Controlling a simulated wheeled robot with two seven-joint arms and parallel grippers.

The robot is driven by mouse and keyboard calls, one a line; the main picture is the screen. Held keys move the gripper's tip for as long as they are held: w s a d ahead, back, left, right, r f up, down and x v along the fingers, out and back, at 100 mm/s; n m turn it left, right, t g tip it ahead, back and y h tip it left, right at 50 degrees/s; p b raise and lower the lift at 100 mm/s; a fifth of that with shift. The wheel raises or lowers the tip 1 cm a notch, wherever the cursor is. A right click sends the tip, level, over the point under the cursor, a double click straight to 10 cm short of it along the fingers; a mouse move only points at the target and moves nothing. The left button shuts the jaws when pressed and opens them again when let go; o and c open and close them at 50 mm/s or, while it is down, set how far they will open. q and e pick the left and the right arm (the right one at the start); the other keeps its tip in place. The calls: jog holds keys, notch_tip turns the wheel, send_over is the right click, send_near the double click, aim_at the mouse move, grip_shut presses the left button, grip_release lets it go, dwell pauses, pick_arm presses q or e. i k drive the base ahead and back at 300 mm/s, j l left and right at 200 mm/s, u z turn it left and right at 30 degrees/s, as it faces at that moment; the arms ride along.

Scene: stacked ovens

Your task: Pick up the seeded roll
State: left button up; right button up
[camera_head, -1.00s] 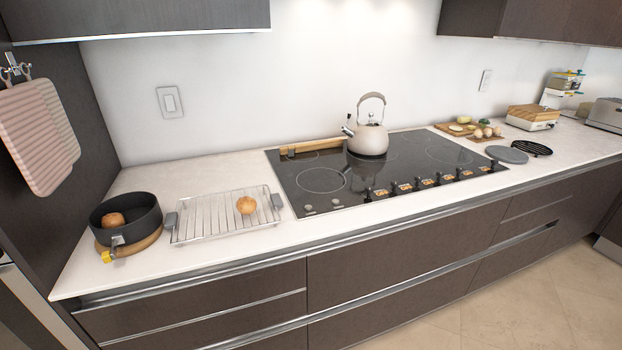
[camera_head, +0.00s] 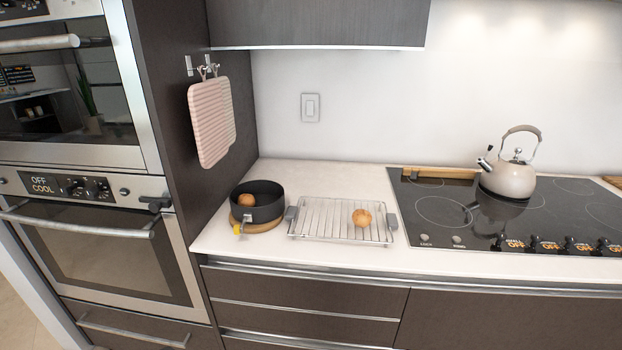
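A round golden-brown roll (camera_head: 362,218) sits on the right part of a wire rack (camera_head: 325,221) on the counter. A second, browner roll (camera_head: 246,200) lies inside a black pan (camera_head: 266,207), partly hidden by the pan's wall. I cannot tell from here which of the two has seeds. Neither of my grippers shows in the head view.
The pan stands on a round wooden board (camera_head: 258,227) left of the rack. A cooktop (camera_head: 440,209) with a kettle (camera_head: 510,177) lies to the right. Stacked ovens (camera_head: 107,244) with shut doors stand at the left. Pink mitts (camera_head: 210,124) hang on the side panel.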

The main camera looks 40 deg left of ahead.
aim_at(246, 200)
jog(key=u, duration=0.45)
jog(key=j+u, duration=0.15)
jog(key=u, duration=0.25)
jog(key=j+u, duration=0.1)
jog(key=u, duration=0.35)
jog(key=j+u, duration=0.1)
jog(key=u, duration=0.3)
jog(key=i+l+z, duration=0.25)
jog(key=l, duration=0.2)
jog(key=i+l+z, duration=0.2)
jog(key=l, duration=0.25)
jog(key=i+l+z, duration=0.25)
jog(key=l, duration=0.15)
